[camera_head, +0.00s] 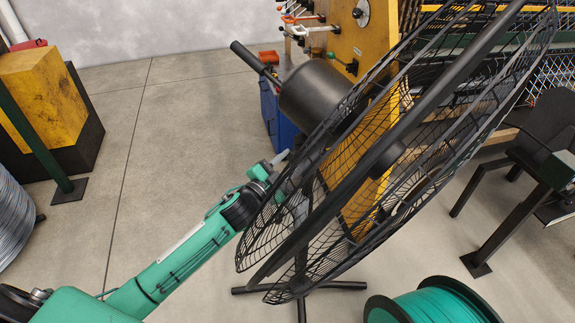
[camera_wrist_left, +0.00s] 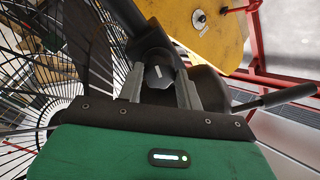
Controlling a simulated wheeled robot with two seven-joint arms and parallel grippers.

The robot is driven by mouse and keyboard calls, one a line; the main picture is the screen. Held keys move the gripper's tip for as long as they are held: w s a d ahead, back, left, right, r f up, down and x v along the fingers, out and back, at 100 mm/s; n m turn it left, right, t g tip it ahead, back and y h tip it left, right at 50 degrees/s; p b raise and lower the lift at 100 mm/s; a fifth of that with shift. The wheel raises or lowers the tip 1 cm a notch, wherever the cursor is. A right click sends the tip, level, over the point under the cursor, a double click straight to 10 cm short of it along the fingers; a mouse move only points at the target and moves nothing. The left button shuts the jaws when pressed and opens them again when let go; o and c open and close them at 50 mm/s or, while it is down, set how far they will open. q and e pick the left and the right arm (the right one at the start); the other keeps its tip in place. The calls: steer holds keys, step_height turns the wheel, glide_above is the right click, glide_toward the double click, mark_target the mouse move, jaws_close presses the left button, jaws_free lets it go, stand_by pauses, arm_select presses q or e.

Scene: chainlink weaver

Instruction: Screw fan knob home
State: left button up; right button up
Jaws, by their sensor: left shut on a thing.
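The large black fan (camera_head: 400,150) stands tilted on a post with a floor base, its wire cage filling the middle and right of the head view. Its dark motor housing (camera_head: 318,92) is at the back of the cage. My left arm reaches in from the lower left, and its hand is partly hidden behind the cage's lower left edge. In the left wrist view my left gripper (camera_wrist_left: 160,88) is shut on the dark fan knob (camera_wrist_left: 158,74), with one grey finger on each side. How far the knob is screwed in cannot be told. My right gripper is not in view.
A yellow machine (camera_head: 345,35) stands behind the fan, with a blue box (camera_head: 277,110) near it. A green spool (camera_head: 435,302) lies at the bottom right. A wire coil (camera_head: 12,220) is at the far left.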

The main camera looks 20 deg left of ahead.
arm_select(q)
steer(key=m, duration=0.4)
steer(key=shift+h, duration=0.3)
steer(key=m+b, duration=0.1)
steer(key=m, duration=0.3)
steer(key=shift+a+h, duration=0.1)
steer(key=shift+h, duration=0.3)
steer(key=m, duration=0.4)
steer(key=shift+g+h, duration=0.3)
steer(key=m, duration=0.3)
steer(key=shift+a+h, duration=0.1)
steer(key=shift+h, duration=0.2)
steer(key=m, duration=0.4)
steer(key=shift+r+g, duration=0.15)
steer(key=shift+g, duration=0.15)
steer(key=m+p, duration=0.1)
steer(key=m, duration=0.2)
steer(key=m+g+p, duration=0.1)
steer(key=m+p, duration=0.1)
steer(key=m, duration=0.2)
steer(key=shift+r, duration=0.1)
steer(key=shift+m+p, duration=0.45)
steer(key=shift+m, duration=0.65)
